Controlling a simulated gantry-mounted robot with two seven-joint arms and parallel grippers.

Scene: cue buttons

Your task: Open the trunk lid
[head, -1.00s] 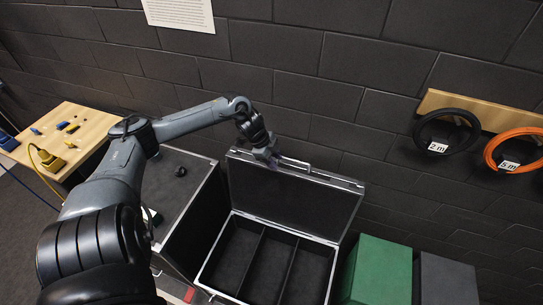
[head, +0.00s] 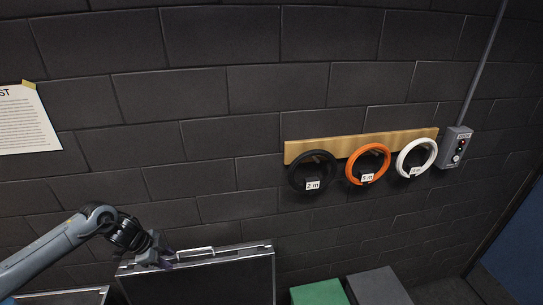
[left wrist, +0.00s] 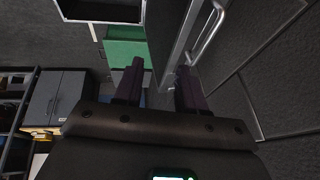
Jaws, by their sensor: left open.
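The trunk lid (head: 225,278) stands raised against the wall in the head view, cut off by the bottom edge. It is a dark panel with a silver frame and a silver handle (head: 196,252) on its upper edge. My left gripper (head: 165,262) is at the lid's upper left edge, beside the handle. In the left wrist view its two dark fingers (left wrist: 158,90) are apart, with the lid's edge and handle (left wrist: 208,35) close to the right finger. I cannot tell whether that finger touches the lid. The trunk's body is out of the head view. My right gripper is not in view.
Black (head: 313,172), orange (head: 353,164) and white (head: 433,151) cable coils hang from a wooden rail. A grey control box (head: 456,147) is at right. Green (head: 320,293) and grey (head: 378,287) boxes stand right of the lid.

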